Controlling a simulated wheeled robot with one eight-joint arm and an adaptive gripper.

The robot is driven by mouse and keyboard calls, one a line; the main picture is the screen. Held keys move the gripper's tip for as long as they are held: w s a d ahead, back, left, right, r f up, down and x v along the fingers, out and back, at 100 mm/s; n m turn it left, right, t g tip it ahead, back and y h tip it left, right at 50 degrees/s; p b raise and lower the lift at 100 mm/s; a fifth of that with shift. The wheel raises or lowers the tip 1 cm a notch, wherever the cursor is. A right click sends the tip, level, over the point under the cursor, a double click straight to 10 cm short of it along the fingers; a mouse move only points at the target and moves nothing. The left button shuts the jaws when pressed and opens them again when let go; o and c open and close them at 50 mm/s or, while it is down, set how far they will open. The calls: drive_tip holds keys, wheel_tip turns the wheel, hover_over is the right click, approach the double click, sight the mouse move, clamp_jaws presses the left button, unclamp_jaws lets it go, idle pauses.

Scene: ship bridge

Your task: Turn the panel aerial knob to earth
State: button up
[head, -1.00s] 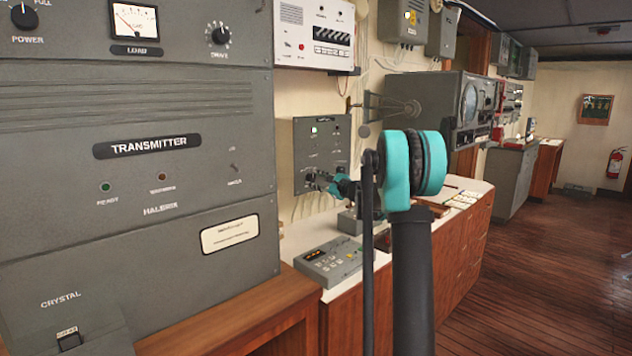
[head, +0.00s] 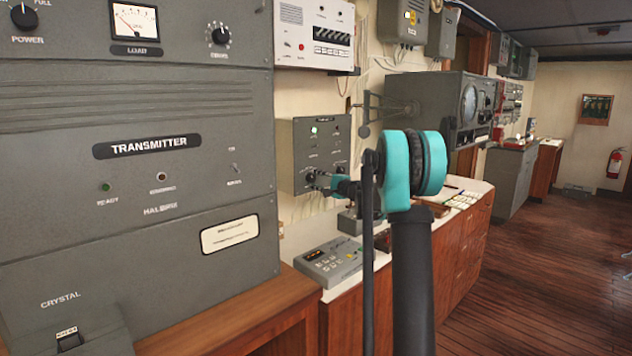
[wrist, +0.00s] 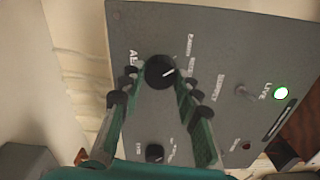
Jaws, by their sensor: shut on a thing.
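The aerial knob (wrist: 160,69) is a round black knob with a white pointer line, on the grey panel (wrist: 220,45). In the wrist view my gripper (wrist: 160,76) has one finger on each side of this knob and is shut on it. The pointer points to the right and slightly up in that view, toward the small labels beside the knob, which are hard to read. In the head view the panel (head: 302,150) hangs on the wall, and my gripper (head: 314,179) reaches its lower left part. The fingers partly hide the knob there.
A second black knob (wrist: 155,152) sits on the same panel, between my fingers in the wrist view. A toggle switch (wrist: 245,92) and a lit green lamp (wrist: 281,93) are to the right. A grey keypad unit (head: 330,262) lies on the counter below. The large transmitter (head: 140,180) stands left.

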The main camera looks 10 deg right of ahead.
drive_tip(key=shift+n, duration=0.8)
drive_tip(key=o, duration=1.2)
drive_tip(key=shift+c, duration=0.2)
drive_tip(key=v, duration=1.2)
